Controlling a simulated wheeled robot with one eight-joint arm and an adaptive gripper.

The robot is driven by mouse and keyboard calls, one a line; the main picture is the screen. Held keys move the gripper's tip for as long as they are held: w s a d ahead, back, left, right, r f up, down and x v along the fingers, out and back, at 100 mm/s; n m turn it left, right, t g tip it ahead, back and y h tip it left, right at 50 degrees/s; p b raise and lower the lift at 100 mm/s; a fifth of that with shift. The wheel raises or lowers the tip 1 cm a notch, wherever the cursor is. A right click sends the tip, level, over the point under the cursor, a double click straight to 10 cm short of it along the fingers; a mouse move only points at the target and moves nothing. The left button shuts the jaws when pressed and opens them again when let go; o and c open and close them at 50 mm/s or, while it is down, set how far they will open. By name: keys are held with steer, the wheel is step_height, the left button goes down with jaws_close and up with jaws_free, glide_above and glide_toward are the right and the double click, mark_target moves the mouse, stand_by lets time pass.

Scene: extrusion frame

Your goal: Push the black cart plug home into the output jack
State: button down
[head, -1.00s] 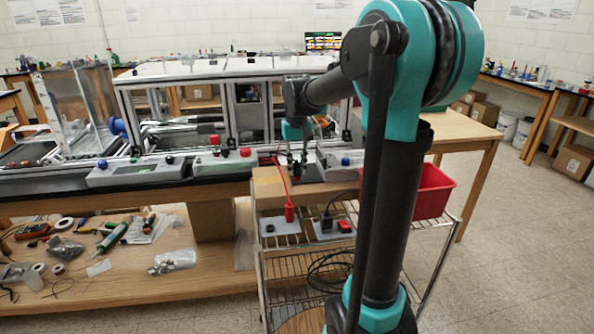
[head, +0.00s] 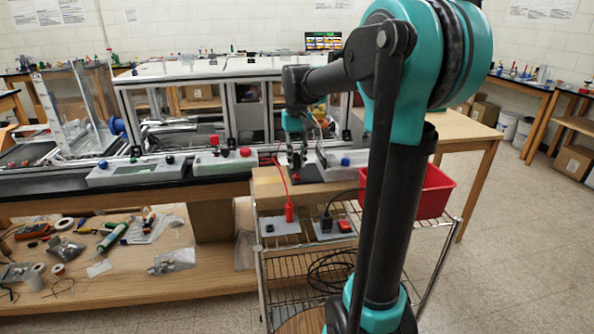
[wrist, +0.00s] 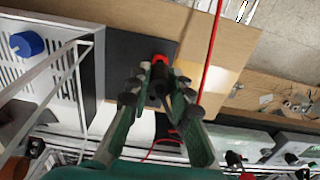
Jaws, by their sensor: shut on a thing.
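My gripper (wrist: 157,88) is shut on a small dark, plug-like piece (wrist: 155,93); its shape is partly hidden by the fingers. A red part (wrist: 160,60) shows just beyond the fingertips, over a dark pad; I cannot tell whether it joins the held piece. In the head view my gripper (head: 298,160) points down above the dark pad (head: 313,170), with a red spot (head: 296,175) under it. A black plug (head: 327,221) with a black cable stands upright in a grey block (head: 322,236) on the cart. I cannot tell how deep it sits.
A red plug (head: 289,212) on a red wire stands in another grey block (head: 270,228). The wire (wrist: 212,65) passes right of my gripper. A grey box with a blue knob (wrist: 27,44) is at left. A red bin (head: 432,190) stands behind my arm.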

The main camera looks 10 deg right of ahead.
mark_target(297, 156)
steer(key=shift+r, duration=1.55)
steer(key=w+r, duration=0.1)
steer(key=w, duration=0.5)
